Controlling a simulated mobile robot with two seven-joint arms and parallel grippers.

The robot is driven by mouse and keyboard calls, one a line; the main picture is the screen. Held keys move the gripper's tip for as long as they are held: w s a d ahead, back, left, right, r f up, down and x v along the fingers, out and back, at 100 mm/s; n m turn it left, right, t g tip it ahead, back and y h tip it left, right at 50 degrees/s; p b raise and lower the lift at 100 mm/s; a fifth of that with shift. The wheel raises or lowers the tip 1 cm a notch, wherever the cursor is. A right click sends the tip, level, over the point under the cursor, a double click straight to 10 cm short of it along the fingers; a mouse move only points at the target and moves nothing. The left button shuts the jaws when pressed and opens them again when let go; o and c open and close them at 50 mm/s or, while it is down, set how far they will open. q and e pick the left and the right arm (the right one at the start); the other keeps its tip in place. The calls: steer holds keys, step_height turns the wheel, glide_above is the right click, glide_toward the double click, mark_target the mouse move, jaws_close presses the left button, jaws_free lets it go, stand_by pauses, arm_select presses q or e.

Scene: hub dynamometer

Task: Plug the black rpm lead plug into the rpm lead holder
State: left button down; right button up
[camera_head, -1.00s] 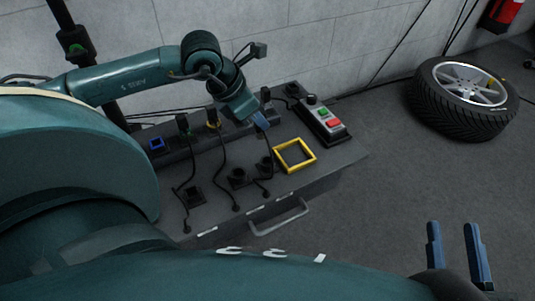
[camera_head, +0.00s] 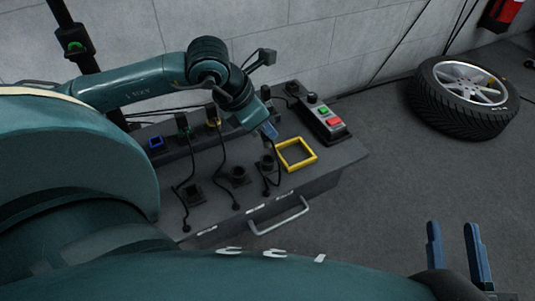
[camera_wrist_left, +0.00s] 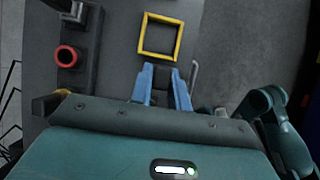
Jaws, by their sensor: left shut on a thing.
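My left gripper (camera_head: 269,131) is above the bench, between the back rail and the yellow square frame. Its blue fingers are shut on the black rpm lead plug, which shows as a dark piece between them in the left wrist view (camera_wrist_left: 162,80). The plug is mostly hidden by the fingers. A black lead (camera_head: 278,165) hangs from it to the bench front. Several black holders stand along the bench; the rightmost (camera_head: 267,162), just below the gripper, appears to be the rpm lead holder. The plug looks apart from it. My right gripper (camera_head: 455,252) is open and empty over the floor.
The yellow square frame (camera_head: 313,155) lies right of the holders. A button box (camera_head: 325,121) stands at the bench's right end. Leads with green (camera_head: 184,128) and yellow (camera_head: 212,122) marks stand in the back rail.

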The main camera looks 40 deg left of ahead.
mark_target(262, 138)
arm_select(q)
steer(key=shift+f+b, duration=1.8)
steer(key=shift+b, duration=0.1)
steer(key=shift+f, duration=0.1)
steer(key=shift+f+b, duration=0.3)
steer(key=shift+b, duration=0.15)
